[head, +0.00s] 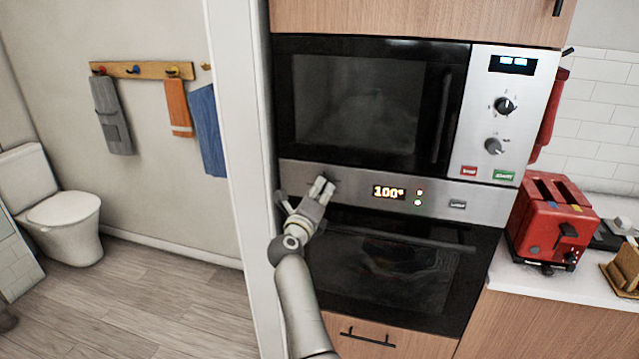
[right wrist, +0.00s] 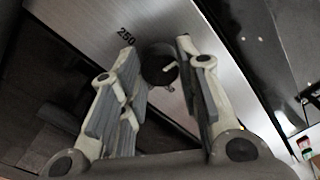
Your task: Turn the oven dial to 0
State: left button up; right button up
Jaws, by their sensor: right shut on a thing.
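The oven dial (right wrist: 158,66) is a dark round knob on the oven's brushed metal panel (head: 350,183). In the right wrist view it sits between the fingertips of my right gripper (right wrist: 157,58), which is shut on it. The printed number 250 shows beside the dial. In the head view my right gripper (head: 322,187) reaches to the left end of the panel and hides the dial. The oven display (head: 388,192) reads 100°. My left gripper is not in view.
A microwave (head: 370,105) with its own two knobs sits above the oven panel. The dark oven door (head: 390,265) with its handle is below. A red toaster (head: 550,220) stands on the counter at right. A white wall edge (head: 240,150) is close left of my arm.

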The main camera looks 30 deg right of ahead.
jog(key=shift+r+n+p, duration=0.1)
jog(key=shift+n+p, duration=0.4)
jog(key=shift+n, duration=0.1)
jog(key=o, duration=1)
jog(key=shift+a, duration=0.1)
